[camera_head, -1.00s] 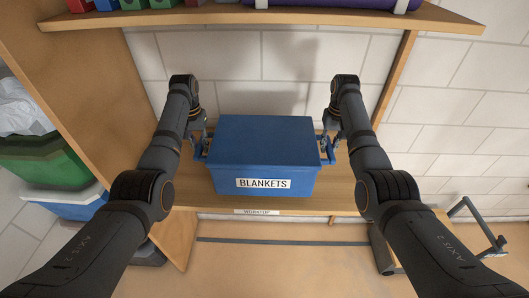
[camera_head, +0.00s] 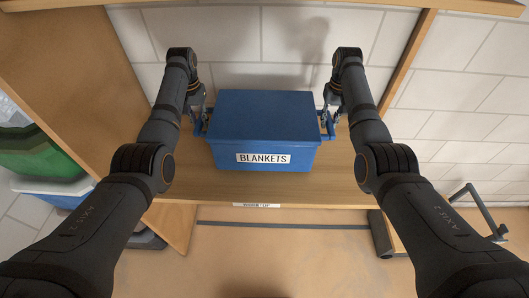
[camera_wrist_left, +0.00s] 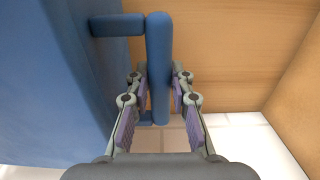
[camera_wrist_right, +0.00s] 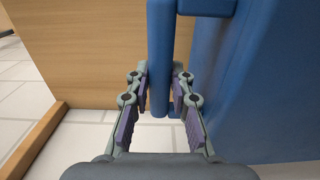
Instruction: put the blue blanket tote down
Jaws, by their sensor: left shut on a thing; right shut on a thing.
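The blue blanket tote (camera_head: 263,118), a lidded box with a white BLANKETS label (camera_head: 263,158), is level between my two grippers, over the wooden shelf (camera_head: 345,185). Whether its base touches the board cannot be told. My left gripper (camera_head: 202,126) is shut on the tote's left handle; that handle bar (camera_wrist_left: 158,50) runs between the fingers in the left wrist view. My right gripper (camera_head: 328,123) is shut on the right handle; its bar (camera_wrist_right: 160,45) is between the fingers in the right wrist view. The tote's underside is hidden.
A wooden side panel (camera_head: 75,65) stands at the left and a post (camera_head: 407,62) at the right. An upper shelf (camera_head: 445,5) crosses the top. Green and blue bins (camera_head: 40,160) are at the far left. Bare board shows on both sides of the tote.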

